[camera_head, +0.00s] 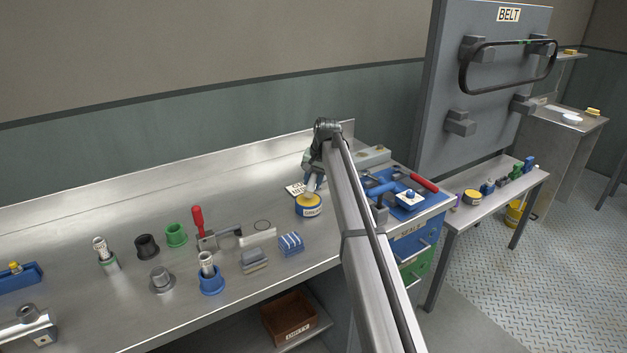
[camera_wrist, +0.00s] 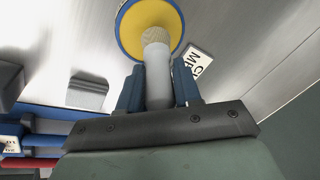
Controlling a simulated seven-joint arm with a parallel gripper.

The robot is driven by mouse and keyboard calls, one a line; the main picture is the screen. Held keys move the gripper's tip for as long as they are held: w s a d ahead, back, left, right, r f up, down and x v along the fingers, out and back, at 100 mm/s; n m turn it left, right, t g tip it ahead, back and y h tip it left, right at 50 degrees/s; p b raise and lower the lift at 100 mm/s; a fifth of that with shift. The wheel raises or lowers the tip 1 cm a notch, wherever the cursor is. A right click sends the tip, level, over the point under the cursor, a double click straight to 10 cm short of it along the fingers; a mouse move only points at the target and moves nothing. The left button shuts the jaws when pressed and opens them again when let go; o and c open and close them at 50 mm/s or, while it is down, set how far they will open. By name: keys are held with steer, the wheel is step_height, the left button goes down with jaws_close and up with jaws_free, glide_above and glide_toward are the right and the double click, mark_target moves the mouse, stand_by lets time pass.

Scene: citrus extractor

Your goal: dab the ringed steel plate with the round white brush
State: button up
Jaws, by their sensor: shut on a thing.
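My gripper (camera_head: 314,178) is shut on the round white brush (camera_head: 311,186), holding it bristles down over the tin. In the wrist view the brush's white handle (camera_wrist: 158,80) sits between the two blue fingers. Its pale bristle head overlaps the yellow fill of the blue-rimmed tin (camera_wrist: 133,40); I cannot tell whether it touches. In the head view this tin (camera_head: 309,211) stands on the bench with a label on its side. A thin dark ring (camera_head: 262,225) shows on the steel left of the tin; the edges of a separate plate are not clear there.
A blue tray (camera_head: 405,205) is to the right. My arm hides some bench right of the tin.

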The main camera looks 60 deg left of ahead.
steer(key=shift+f, duration=0.5)
stand_by(0.8)
steer(key=shift+r, duration=3.55)
